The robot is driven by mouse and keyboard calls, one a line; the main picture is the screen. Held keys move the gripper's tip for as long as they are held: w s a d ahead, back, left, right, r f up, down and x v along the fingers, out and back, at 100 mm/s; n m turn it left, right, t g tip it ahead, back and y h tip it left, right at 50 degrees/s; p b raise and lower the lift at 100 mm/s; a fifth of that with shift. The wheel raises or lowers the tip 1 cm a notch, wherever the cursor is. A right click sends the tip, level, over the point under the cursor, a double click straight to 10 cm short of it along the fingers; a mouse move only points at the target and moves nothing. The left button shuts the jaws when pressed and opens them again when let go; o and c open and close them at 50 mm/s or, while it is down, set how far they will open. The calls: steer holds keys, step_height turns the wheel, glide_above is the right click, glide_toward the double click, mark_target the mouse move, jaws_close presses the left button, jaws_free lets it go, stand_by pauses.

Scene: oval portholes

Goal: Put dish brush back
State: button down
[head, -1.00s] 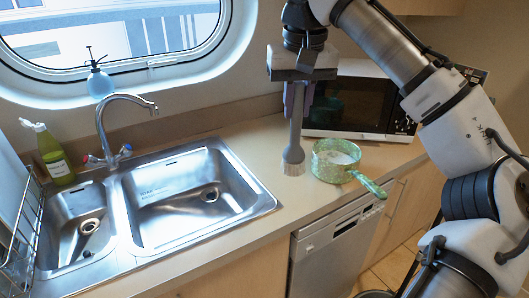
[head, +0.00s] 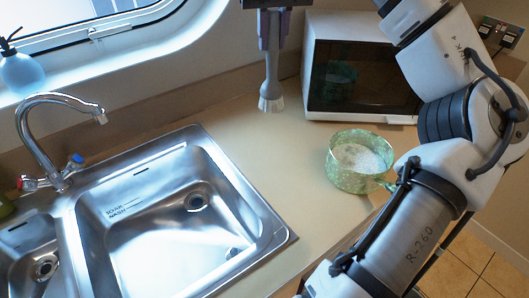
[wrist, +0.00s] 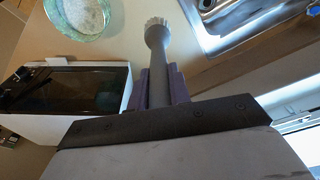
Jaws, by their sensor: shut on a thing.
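The dish brush (head: 271,88) has a grey handle and a pale bristle head. It hangs bristles down at the top of the head view, above the counter behind the sink. My gripper (head: 273,25) is shut on the upper part of its handle. In the wrist view the brush (wrist: 157,50) stands out from between the purple fingers of my gripper (wrist: 160,85), with its bristle end away from me. Whether the bristles touch the counter or the wall is hard to tell, but they appear to be clear of the counter.
A green patterned pot (head: 352,170) with white contents stands on the counter (head: 240,125), right of the brush. A microwave (head: 355,75) stands behind it. The steel sink (head: 270,235) and tap (head: 30,125) are at left.

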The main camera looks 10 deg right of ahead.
mark_target(273, 89)
steer(key=shift+w+f, duration=0.15)
step_height(273, 89, down, 20)
steer(key=p, duration=0.1)
steer(key=shift+r, duration=0.25)
steer(key=shift+f, duration=0.1)
steer(key=c, duration=1.3)
jaws_free()
steer(key=r, duration=0.4)
steer(key=s+r+b, duration=0.1)
steer(key=r, duration=0.3)
steer(key=s+r, duration=0.1)
steer(key=r, duration=0.3)
